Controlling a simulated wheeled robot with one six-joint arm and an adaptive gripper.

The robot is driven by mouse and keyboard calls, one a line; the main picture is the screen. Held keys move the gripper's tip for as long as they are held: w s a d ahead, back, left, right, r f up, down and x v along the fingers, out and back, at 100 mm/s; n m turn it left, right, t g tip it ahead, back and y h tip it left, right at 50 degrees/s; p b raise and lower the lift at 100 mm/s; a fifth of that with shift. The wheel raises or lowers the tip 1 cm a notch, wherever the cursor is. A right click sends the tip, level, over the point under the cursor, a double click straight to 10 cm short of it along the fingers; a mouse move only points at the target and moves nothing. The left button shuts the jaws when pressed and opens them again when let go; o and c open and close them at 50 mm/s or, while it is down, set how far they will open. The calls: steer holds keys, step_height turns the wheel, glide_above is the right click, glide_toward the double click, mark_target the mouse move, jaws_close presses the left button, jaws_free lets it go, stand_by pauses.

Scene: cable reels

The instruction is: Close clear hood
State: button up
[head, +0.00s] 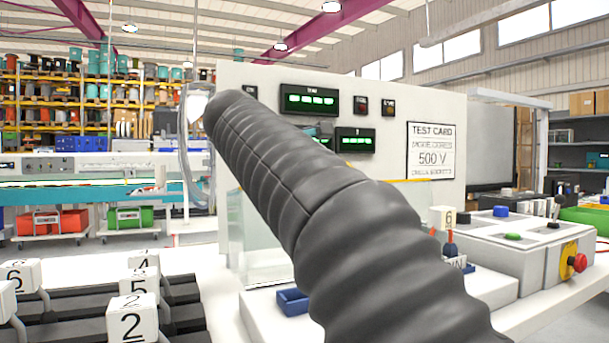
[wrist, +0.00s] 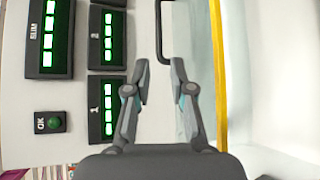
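The clear hood shows in the head view as a see-through pane (head: 258,245) in front of the lower part of the white test panel (head: 395,105). My arm covers much of it. In the wrist view, which is turned on its side, a pale clear strip (wrist: 197,45) of the hood runs beside a yellow edge (wrist: 219,75). A dark bar handle (wrist: 160,40) lies just beyond my fingertips. My gripper (wrist: 160,72) is open, with a clear gap between its fingers and nothing held. Whether a finger touches the handle cannot be told. In the head view the gripper is mostly hidden behind my arm.
Green displays (head: 309,100) sit on the panel. A control box (head: 515,245) with a red knob stands right. Numbered white blocks (head: 133,318) on dark rails stand front left. A blue tray (head: 292,301) lies below the panel.

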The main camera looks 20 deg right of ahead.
steer(key=shift+w+d+f, duration=0.1)
steer(key=shift+w+d, duration=0.35)
steer(key=shift+w, duration=0.15)
steer(key=p+x, duration=0.1)
steer(key=x, duration=1.1)
steer(key=shift+w+d+f, duration=0.1)
steer(key=shift+w+d, duration=0.1)
jaws_close()
